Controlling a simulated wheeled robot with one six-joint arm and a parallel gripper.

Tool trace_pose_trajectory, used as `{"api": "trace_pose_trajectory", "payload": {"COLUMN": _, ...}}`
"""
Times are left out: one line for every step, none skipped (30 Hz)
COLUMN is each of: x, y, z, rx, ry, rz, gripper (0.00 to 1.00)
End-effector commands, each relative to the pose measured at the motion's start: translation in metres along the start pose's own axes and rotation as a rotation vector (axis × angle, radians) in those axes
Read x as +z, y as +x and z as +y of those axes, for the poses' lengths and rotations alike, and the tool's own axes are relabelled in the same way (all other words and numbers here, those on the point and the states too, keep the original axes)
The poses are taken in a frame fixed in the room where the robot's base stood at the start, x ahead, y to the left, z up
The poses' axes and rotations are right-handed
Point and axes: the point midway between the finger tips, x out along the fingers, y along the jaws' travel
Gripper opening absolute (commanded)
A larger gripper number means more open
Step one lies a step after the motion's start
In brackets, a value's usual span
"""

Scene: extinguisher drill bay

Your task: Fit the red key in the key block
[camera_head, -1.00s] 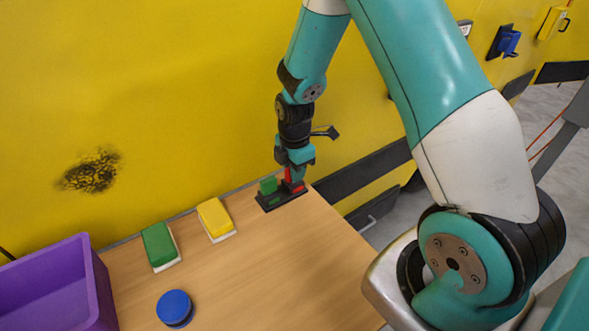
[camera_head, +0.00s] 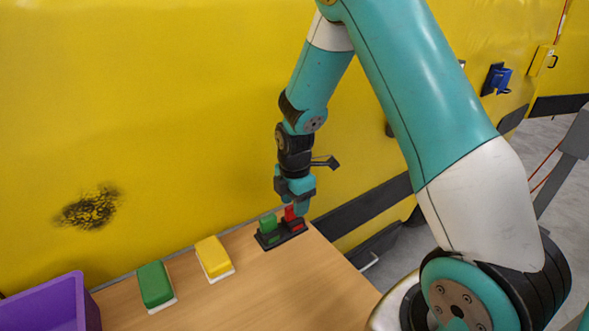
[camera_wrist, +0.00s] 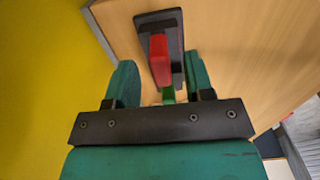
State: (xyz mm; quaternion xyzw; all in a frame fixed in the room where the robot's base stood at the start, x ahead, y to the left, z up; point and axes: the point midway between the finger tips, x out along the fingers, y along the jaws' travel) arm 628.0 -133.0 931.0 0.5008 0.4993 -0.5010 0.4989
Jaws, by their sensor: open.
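The key block (camera_head: 262,243) is a dark base at the table's back right corner. The red key (camera_head: 289,213) stands upright at its right part, and the green key (camera_head: 268,222) stands upright at its left part. My gripper (camera_head: 297,203) is right above the red end, pointing down. In the wrist view, the open fingers of my gripper (camera_wrist: 161,80) are on either side of the red key (camera_wrist: 159,60), with gaps. The green key (camera_wrist: 168,94) is partly hidden there. Whether the red key is fully seated is hard to tell.
A yellow block (camera_head: 213,257) and a green block (camera_head: 155,284) with pale bases lie on the wooden table (camera_head: 250,295). A purple bin (camera_head: 50,310) is at the lower left. The yellow wall (camera_head: 150,120) rises close behind. The table's front middle is clear.

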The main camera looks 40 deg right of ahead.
Motion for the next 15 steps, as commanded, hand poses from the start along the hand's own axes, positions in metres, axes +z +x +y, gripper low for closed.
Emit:
{"api": "trace_pose_trajectory", "payload": {"x": 0.000, "y": -0.012, "z": 0.001, "rx": 0.007, "ry": 0.000, "rz": -0.001, "gripper": 0.48}}
{"api": "trace_pose_trajectory", "payload": {"x": 0.000, "y": -0.019, "z": 0.001, "rx": 0.008, "ry": 0.000, "rz": -0.001, "gripper": 0.48}}
{"api": "trace_pose_trajectory", "payload": {"x": 0.000, "y": -0.029, "z": 0.001, "rx": 0.008, "ry": 0.000, "rz": -0.001, "gripper": 0.48}}
{"api": "trace_pose_trajectory", "payload": {"x": 0.000, "y": -0.037, "z": 0.001, "rx": 0.009, "ry": 0.000, "rz": -0.001, "gripper": 0.48}}
{"api": "trace_pose_trajectory", "payload": {"x": 0.000, "y": -0.045, "z": 0.001, "rx": 0.009, "ry": 0.000, "rz": -0.001, "gripper": 0.48}}
{"api": "trace_pose_trajectory", "payload": {"x": 0.000, "y": -0.056, "z": 0.001, "rx": 0.009, "ry": 0.000, "rz": -0.001, "gripper": 0.48}}
{"api": "trace_pose_trajectory", "payload": {"x": 0.000, "y": -0.064, "z": 0.001, "rx": 0.009, "ry": 0.000, "rz": -0.001, "gripper": 0.48}}
{"api": "trace_pose_trajectory", "payload": {"x": 0.000, "y": -0.072, "z": 0.001, "rx": 0.008, "ry": 0.000, "rz": -0.001, "gripper": 0.48}}
{"api": "trace_pose_trajectory", "payload": {"x": 0.000, "y": -0.082, "z": 0.001, "rx": 0.007, "ry": 0.000, "rz": -0.001, "gripper": 0.48}}
{"api": "trace_pose_trajectory", "payload": {"x": 0.000, "y": -0.089, "z": 0.001, "rx": 0.008, "ry": 0.000, "rz": -0.001, "gripper": 0.48}}
{"api": "trace_pose_trajectory", "payload": {"x": 0.000, "y": -0.096, "z": 0.001, "rx": 0.008, "ry": 0.000, "rz": -0.001, "gripper": 0.48}}
{"api": "trace_pose_trajectory", "payload": {"x": 0.000, "y": -0.105, "z": 0.001, "rx": 0.007, "ry": 0.000, "rz": -0.001, "gripper": 0.48}}
{"api": "trace_pose_trajectory", "payload": {"x": 0.000, "y": -0.112, "z": 0.001, "rx": 0.006, "ry": 0.000, "rz": 0.000, "gripper": 0.48}}
{"api": "trace_pose_trajectory", "payload": {"x": 0.000, "y": -0.117, "z": 0.001, "rx": 0.007, "ry": 0.000, "rz": 0.000, "gripper": 0.48}}
{"api": "trace_pose_trajectory", "payload": {"x": 0.000, "y": -0.124, "z": 0.000, "rx": 0.005, "ry": 0.000, "rz": 0.000, "gripper": 0.48}}
